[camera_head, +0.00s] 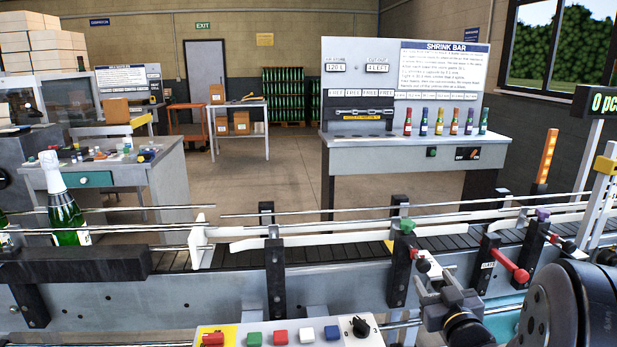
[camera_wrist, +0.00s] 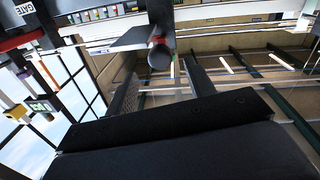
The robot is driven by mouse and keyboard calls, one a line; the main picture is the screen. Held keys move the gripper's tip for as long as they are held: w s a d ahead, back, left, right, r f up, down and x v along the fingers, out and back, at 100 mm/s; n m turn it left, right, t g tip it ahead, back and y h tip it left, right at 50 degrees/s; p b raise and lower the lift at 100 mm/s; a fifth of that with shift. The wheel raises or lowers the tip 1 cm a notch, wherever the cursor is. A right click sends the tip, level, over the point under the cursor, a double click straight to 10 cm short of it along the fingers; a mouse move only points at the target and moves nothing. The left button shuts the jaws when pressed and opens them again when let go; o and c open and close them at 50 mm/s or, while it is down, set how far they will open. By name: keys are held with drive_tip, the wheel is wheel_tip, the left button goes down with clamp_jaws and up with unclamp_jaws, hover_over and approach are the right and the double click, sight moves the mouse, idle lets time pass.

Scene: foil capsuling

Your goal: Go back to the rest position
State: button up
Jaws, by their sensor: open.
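My gripper (camera_wrist: 160,80) shows in the wrist view with its two dark fingers apart and nothing held between them. In the head view my arm comes in from the lower right, and my gripper (camera_head: 440,287) is in front of the conveyor's near side, close to the clamp with a red knob. Its fingertips are hard to make out there. A green bottle (camera_head: 66,212) with a white top stands upright on the conveyor (camera_head: 160,260) at the left, well apart from my gripper. Part of another bottle shows at the left edge.
Guide rails and posts with red, green and purple knobs line the conveyor. A button panel (camera_head: 290,334) stands at the front. Behind are the shrink bar bench (camera_head: 400,142) with several small coloured bottles and a cluttered table (camera_head: 115,172). Open floor lies between them.

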sight(426, 267)
drive_tip(key=s, duration=0.4)
drive_tip(key=w+p, duration=0.1)
drive_tip(key=w, duration=0.9)
drive_tip(key=shift+a, duration=0.15)
drive_tip(key=shift+w+r+p, duration=0.15)
drive_tip(key=shift+r+p, duration=0.05)
drive_tip(key=shift+p, duration=0.35)
drive_tip(key=shift+s+p, duration=0.35)
drive_tip(key=shift+p, duration=0.1)
drive_tip(key=s+a+f+g+h+p, duration=0.1)
drive_tip(key=s+g, duration=0.4)
drive_tip(key=s, duration=0.7)
drive_tip(key=s+a+f+n+g+h+p, duration=0.1)
drive_tip(key=s+g, duration=0.4)
drive_tip(key=s, duration=0.7)
drive_tip(key=s+a+f+g+h+p, duration=0.2)
drive_tip(key=s+g, duration=0.4)
drive_tip(key=s, duration=0.6)
drive_tip(key=shift+s+a+f+n+h+p, duration=0.15)
drive_tip(key=shift+a+f+n+h+p, duration=0.35)
drive_tip(key=shift+a, duration=0.75)
